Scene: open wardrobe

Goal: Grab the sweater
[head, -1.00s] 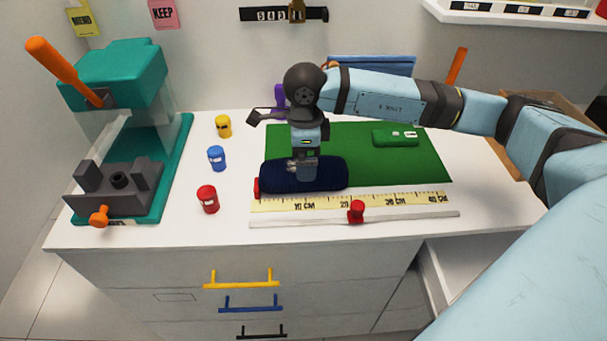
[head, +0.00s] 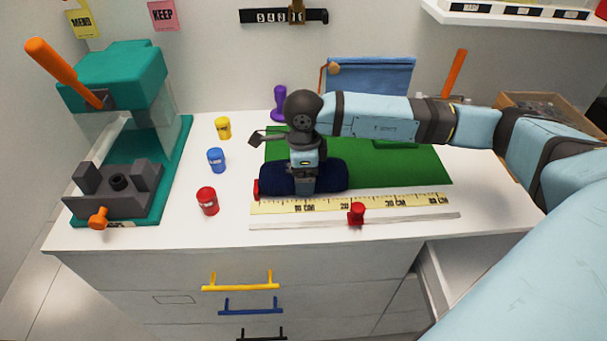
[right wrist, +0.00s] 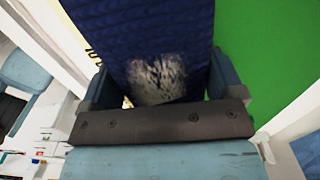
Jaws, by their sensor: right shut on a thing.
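The sweater (head: 334,176) is a dark navy rolled bundle. It lies across the near left part of the green mat (head: 425,165), just behind the yellow ruler. My right gripper (head: 303,190) comes down over its middle from above and is shut on it. In the right wrist view the ribbed navy sweater (right wrist: 150,35) fills the space between the two fingers of the right gripper (right wrist: 165,90), with a pale speckled patch on it. My left gripper is not in view.
A yellow ruler (head: 350,203) and a rail with a red slider (head: 357,214) lie in front. Red (head: 208,201), blue (head: 216,160) and yellow (head: 223,128) small cans stand left. A teal press (head: 120,80) stands further left. A purple object (head: 280,103) stands behind.

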